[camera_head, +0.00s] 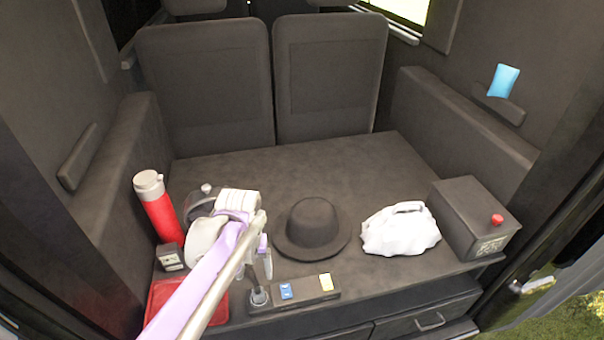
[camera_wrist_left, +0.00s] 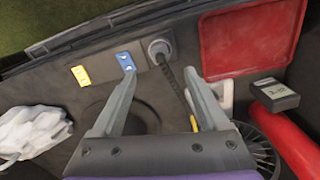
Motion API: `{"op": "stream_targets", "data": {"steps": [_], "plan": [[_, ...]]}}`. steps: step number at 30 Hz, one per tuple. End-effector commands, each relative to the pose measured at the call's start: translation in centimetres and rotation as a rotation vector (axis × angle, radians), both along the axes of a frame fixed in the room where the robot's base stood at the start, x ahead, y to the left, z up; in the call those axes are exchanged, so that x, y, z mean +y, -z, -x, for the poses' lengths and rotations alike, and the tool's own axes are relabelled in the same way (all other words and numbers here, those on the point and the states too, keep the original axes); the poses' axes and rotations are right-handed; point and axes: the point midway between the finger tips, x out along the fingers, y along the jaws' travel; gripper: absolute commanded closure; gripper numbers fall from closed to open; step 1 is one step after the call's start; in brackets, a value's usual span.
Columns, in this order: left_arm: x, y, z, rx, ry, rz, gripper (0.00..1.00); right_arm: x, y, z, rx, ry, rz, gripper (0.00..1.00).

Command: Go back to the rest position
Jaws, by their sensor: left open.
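My left gripper (camera_head: 262,255) reaches in from the lower left of the head view and is over the front left part of the dark cargo floor. In the left wrist view my left gripper (camera_wrist_left: 160,80) has its two grey fingers spread wide, with nothing held between them. Below the fingers lie the dark floor and a grey round-ended tool (camera_wrist_left: 158,50) with a dark shaft. That tool (camera_head: 259,297) stands at the front edge in the head view. My right gripper is in neither view.
A black hat (camera_head: 312,226), white cloth (camera_head: 400,229) and dark box with a red button (camera_head: 476,219) are to the right. A red bottle (camera_head: 159,208), small black box (camera_head: 170,257) and red tray (camera_head: 164,292) are at left. The floor behind the hat is clear.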

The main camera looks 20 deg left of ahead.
Motion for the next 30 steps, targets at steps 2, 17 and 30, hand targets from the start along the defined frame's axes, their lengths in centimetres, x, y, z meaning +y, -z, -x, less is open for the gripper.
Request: {"op": "stream_targets", "data": {"steps": [2, 17, 30], "plan": [[0.0, 0.0, 0.0, -0.001, 0.001, 0.000, 0.23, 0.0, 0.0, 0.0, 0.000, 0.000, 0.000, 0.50], [-5.9, -5.1, 8.2, -0.332, 0.255, -0.058, 0.23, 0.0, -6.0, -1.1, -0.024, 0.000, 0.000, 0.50], [-7.3, -5.0, 10.6, -0.468, 0.350, -0.084, 0.23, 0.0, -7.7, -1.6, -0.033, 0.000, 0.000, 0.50]]}}
